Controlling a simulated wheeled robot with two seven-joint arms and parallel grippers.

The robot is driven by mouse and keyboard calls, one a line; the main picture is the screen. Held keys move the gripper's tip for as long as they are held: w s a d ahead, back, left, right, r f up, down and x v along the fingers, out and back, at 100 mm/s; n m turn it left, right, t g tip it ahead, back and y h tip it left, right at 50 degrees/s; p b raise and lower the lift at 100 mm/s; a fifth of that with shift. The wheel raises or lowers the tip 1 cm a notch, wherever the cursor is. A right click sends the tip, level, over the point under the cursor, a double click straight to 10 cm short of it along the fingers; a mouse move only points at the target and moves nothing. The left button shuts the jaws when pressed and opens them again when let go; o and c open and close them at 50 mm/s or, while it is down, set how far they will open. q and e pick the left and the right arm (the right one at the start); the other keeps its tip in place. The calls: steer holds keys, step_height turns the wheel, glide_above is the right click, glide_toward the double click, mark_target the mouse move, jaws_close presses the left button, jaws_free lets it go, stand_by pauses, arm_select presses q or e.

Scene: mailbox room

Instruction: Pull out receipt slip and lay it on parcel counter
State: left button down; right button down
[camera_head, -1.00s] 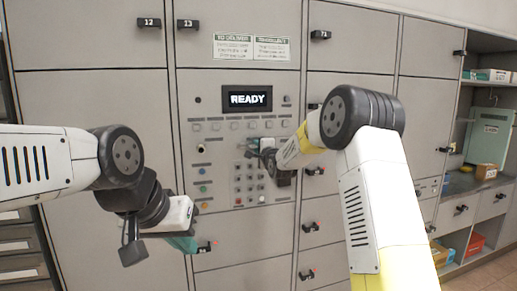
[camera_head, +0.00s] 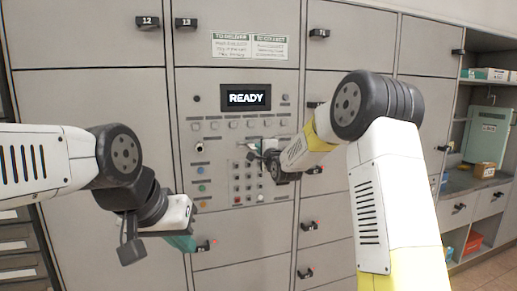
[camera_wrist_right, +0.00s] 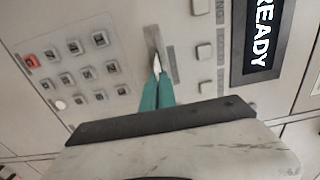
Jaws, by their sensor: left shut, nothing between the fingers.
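The receipt slip (camera_wrist_right: 155,63) is a small white piece at a grey slot plate (camera_wrist_right: 161,55) on the control panel, in the right wrist view. My right gripper (camera_wrist_right: 158,76) has its teal fingertips at the slip, close together with a narrow gap. Whether they grip it is not clear. In the head view my right gripper (camera_head: 254,150) is at the panel below the READY screen, and the slip is too small to make out. My left gripper (camera_head: 186,243) is shut and empty, low in front of the lockers. The parcel counter (camera_head: 466,183) is at the far right.
The panel has a READY screen (camera_head: 246,98) and a keypad (camera_head: 249,182) close to my right gripper. A small cardboard box (camera_head: 484,170) and a green machine (camera_head: 489,135) stand on the counter. Locker handles stick out around the panel.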

steer(key=shift+v, duration=2.65)
